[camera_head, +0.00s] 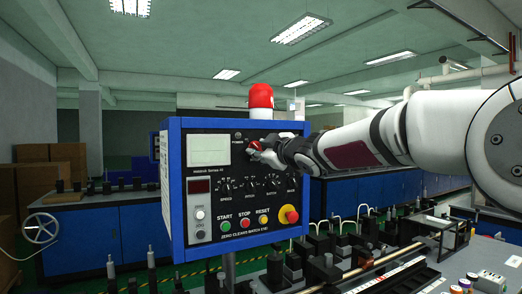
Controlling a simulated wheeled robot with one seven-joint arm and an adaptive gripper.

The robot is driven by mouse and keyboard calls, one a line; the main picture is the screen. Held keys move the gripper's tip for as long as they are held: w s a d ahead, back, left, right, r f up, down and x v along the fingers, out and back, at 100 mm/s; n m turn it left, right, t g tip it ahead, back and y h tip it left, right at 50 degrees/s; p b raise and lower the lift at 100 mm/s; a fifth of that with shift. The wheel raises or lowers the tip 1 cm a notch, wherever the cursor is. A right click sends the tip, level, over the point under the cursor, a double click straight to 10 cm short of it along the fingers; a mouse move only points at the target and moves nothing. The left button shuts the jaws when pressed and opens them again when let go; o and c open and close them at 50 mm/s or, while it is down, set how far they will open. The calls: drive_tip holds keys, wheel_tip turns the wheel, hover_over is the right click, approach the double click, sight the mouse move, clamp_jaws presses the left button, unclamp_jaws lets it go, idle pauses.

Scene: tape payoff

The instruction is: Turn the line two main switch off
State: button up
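A blue-framed control box (177,205) with a dark front panel stands in the middle of the view. A red part (255,145) shows at the panel's upper right, beside a small label; it looks like a switch handle, but whether it is the line two main switch I cannot tell. My gripper (263,151) reaches in from the right and is at this red part, covering some of it. Whether its fingers touch or grip it is too small to tell. The handle's position is not readable.
A red beacon (261,97) tops the box. Blue workbenches (95,240) and machine parts stand around.

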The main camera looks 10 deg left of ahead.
drive_tip(key=v, duration=1.2)
drive_tip(key=s+d+f+m+g+h, duration=0.2)
drive_tip(key=s+d+f+m+h, duration=0.4)
drive_tip(key=s+d, duration=0.35)
drive_tip(key=s+d+f+m+g+h, duration=0.2)
drive_tip(key=s+d+f+m+h, duration=0.4)
drive_tip(key=s+d, duration=0.3)
drive_tip(key=s+d+f+m+g+y, duration=0.1)
drive_tip(key=s+f+m+g, duration=0.1)
drive_tip(key=s+f, duration=0.5)
drive_tip(key=s+d+f+m+g+y, duration=0.1)
drive_tip(key=s+f+g, duration=0.3)
drive_tip(key=s, duration=0.9)
wheel_tip(320, 180, down, 3)
drive_tip(key=shift+s+d+r+m, duration=0.1)
drive_tip(key=shift+s+d+m, duration=0.25)
drive_tip(key=shift+m, duration=0.15)
